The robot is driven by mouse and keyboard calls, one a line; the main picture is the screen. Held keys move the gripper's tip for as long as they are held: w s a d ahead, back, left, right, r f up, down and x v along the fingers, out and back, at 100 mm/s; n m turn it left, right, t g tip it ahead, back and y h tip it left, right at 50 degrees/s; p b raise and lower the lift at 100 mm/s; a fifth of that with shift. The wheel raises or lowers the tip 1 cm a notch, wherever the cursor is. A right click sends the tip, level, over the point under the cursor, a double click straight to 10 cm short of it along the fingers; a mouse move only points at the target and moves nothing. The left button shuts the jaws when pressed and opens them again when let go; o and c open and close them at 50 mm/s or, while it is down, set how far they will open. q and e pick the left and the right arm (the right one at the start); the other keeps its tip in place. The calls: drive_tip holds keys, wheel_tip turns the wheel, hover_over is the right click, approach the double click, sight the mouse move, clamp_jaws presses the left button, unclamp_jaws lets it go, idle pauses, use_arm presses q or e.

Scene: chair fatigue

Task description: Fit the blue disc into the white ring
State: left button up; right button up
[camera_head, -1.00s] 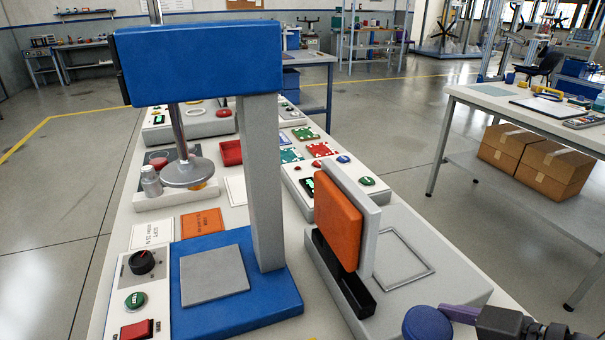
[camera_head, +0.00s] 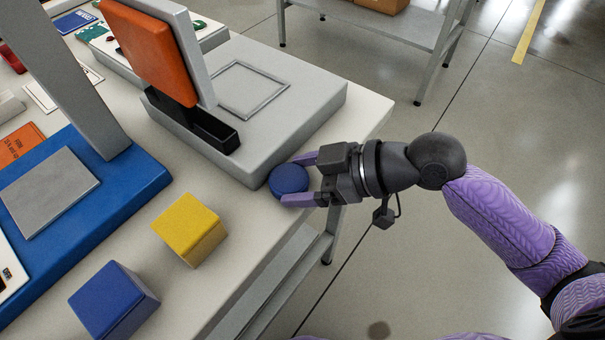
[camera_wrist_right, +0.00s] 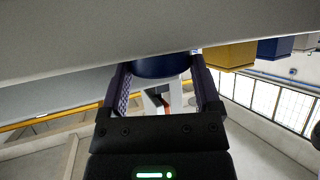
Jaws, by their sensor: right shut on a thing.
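The blue disc (camera_head: 289,179) is between the purple fingers of my right gripper (camera_head: 298,180), at the table's edge beside the corner of the grey fixture. My right gripper is shut on the disc, with one finger on each side. The right wrist view also shows the disc (camera_wrist_right: 160,66) between both fingers, partly cut off by a pale surface. I cannot tell whether the disc touches the table. I cannot make out the white ring in either view now. My left gripper is not in view.
A grey fixture (camera_head: 310,100) with an orange pad (camera_head: 152,50) stands just behind the disc. A yellow cube (camera_head: 189,229) and a blue cube (camera_head: 114,300) sit near the table's front edge. A blue press base (camera_head: 130,185) is at left. Open floor lies right of the table.

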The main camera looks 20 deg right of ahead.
drive_tip(key=o, duration=1.1)
drive_tip(key=shift+f, duration=0.1)
